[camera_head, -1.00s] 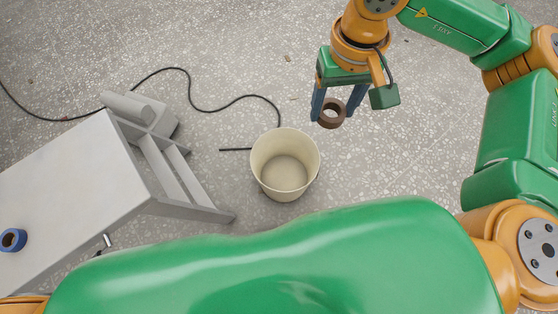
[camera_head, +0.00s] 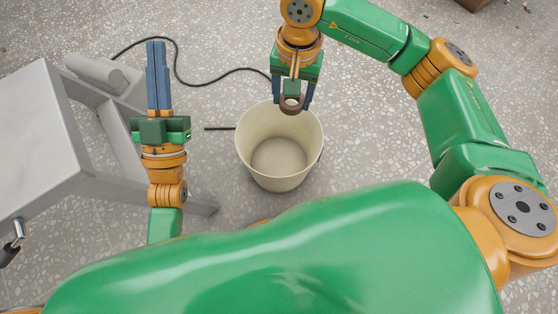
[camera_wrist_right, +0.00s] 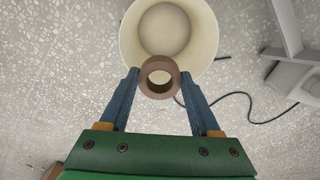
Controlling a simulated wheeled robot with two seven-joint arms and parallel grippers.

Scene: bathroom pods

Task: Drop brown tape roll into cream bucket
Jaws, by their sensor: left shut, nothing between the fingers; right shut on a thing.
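The brown tape roll (camera_head: 291,104) is held between the blue fingers of my right gripper (camera_head: 291,103). In the head view it overlaps the far rim of the cream bucket (camera_head: 258,165). In the right wrist view the tape roll (camera_wrist_right: 159,90) sits between the fingertips and covers part of the rim of the bucket (camera_wrist_right: 206,55). The bucket stands upright on the floor, and its visible inside is empty. My left gripper (camera_head: 157,44) is shut and empty, left of the bucket, with its fingers pointing away from my body.
A grey table (camera_head: 38,125) with a frame beside it stands at the left. A black cable (camera_head: 215,82) runs over the speckled floor behind the bucket. The floor to the right of the bucket is clear.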

